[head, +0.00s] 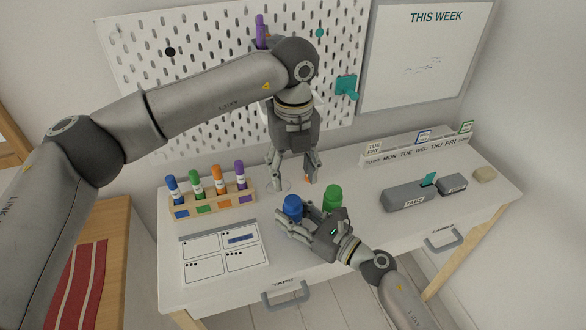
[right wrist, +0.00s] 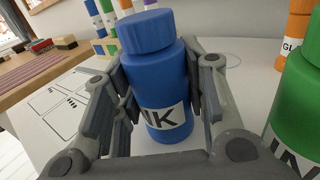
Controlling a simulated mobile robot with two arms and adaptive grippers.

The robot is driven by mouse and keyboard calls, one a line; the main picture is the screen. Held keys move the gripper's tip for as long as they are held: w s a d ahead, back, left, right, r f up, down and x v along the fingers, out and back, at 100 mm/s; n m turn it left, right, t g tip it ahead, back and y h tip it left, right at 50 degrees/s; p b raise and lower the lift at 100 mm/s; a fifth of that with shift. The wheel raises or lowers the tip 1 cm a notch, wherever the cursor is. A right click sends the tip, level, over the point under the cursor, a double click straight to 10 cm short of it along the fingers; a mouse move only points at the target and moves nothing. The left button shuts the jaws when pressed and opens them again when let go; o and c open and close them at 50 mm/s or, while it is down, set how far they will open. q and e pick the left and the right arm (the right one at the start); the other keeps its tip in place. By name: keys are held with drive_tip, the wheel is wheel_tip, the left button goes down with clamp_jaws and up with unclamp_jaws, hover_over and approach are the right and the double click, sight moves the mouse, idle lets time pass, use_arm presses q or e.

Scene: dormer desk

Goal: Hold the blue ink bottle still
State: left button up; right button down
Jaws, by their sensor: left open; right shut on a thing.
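The blue ink bottle (right wrist: 155,85) stands upright on the desk with its cap on. It also shows in the head view (head: 292,205). My right gripper (head: 290,222) is shut on it, one finger on each side of the bottle, as the right wrist view (right wrist: 160,95) shows. My left gripper (head: 294,182) is open and points down, just behind the blue bottle. A small orange thing shows by its right finger, and I cannot tell whether they touch.
A green bottle (head: 332,196) stands close to the right of the blue one. A rack (head: 213,207) of several markers, a card sheet (head: 224,254) and a grey tabs box (head: 407,196) lie around. A weekly organiser (head: 415,148) stands at the back. The front right desk is clear.

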sight(293, 200)
use_arm(q)
drive_tip(key=shift+f, duration=0.1)
idle(0.3)
drive_tip(key=shift+f, duration=3.95)
drive_tip(key=shift+c, duration=0.3)
